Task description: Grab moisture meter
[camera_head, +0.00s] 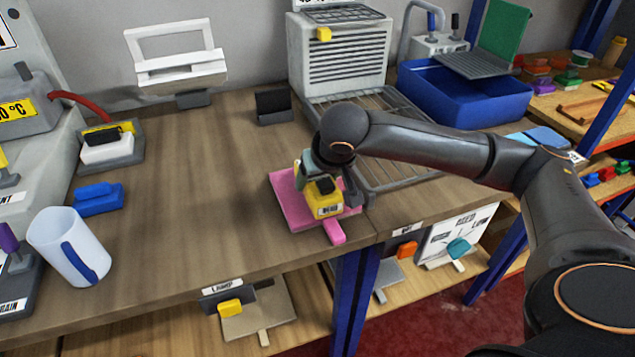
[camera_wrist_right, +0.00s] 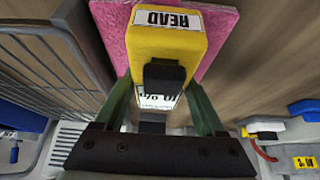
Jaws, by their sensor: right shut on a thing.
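The moisture meter (camera_head: 327,208) is a yellow block with a black part and a label, over a pink rug piece (camera_head: 287,200) near the table's front edge. In the right wrist view the meter (camera_wrist_right: 165,42) shows a READ label and a small display, partly covered by the black part. My right gripper (camera_head: 323,181) is shut on the meter, with one green finger on each side of it. Whether the meter touches the pink piece is hard to tell. My left gripper is not in view.
A wire rack (camera_head: 395,178) lies just right of the meter, with a blue bin (camera_head: 465,103) behind it. A white mug (camera_head: 68,246) and a blue block (camera_head: 98,198) stand at the left. The table's middle (camera_head: 190,180) is clear. A pink tab (camera_head: 334,231) sticks out at the front.

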